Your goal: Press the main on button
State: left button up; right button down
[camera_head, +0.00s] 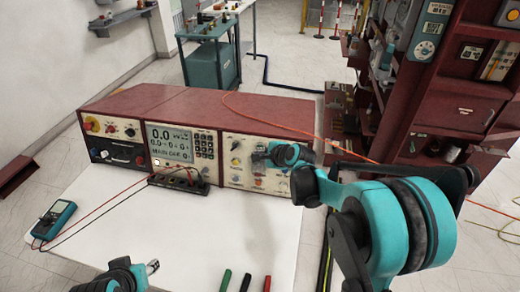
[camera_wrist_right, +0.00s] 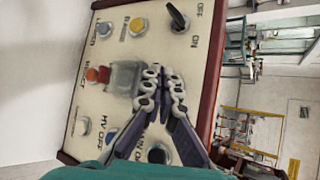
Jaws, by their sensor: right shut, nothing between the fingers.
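The test console's right panel (camera_head: 250,165) is cream with several knobs and buttons. In the right wrist view the panel (camera_wrist_right: 140,50) appears turned sideways. My right gripper (camera_head: 262,157) is at this panel in the head view. The "ON" label of a lower button is partly hidden by the fingers; I cannot tell whether the tips touch anything. My left gripper (camera_head: 152,267) is low at the left, its jaws unclear.
A black key switch (camera_wrist_right: 178,17) marked OFF/ON and an orange button (camera_wrist_right: 97,74) are nearby on the panel. A teal multimeter (camera_head: 53,220) with leads and several marker-like rods (camera_head: 245,283) lie on the white table (camera_head: 210,230). Red cabinets stand at the right.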

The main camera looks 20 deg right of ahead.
jog(key=shift+w, duration=0.1)
dwell(0.3)
jog(key=shift+w+d+f, duration=0.15)
jog(key=shift+w+d, duration=0.05)
jog(key=shift+w, duration=0.05)
jog(key=shift+w+d, duration=0.25)
jog(key=shift+w, duration=0.15)
dwell(0.8)
jog(key=shift+s, duration=0.1)
jog(key=shift+s+a, duration=0.45)
jog(key=shift+s, duration=0.2)
jog(key=shift+s+a+r+p, duration=0.25)
jog(key=shift+s+a, duration=0.15)
jog(key=shift+s, duration=0.3)
jog(key=shift+s+a+r+p, duration=0.2)
jog(key=shift+s+a, duration=0.2)
jog(key=shift+s, duration=0.35)
jog(key=shift+s+a+r+p, duration=0.25)
jog(key=shift+s+a, duration=0.15)
jog(key=shift+s, duration=0.3)
dwell(2.0)
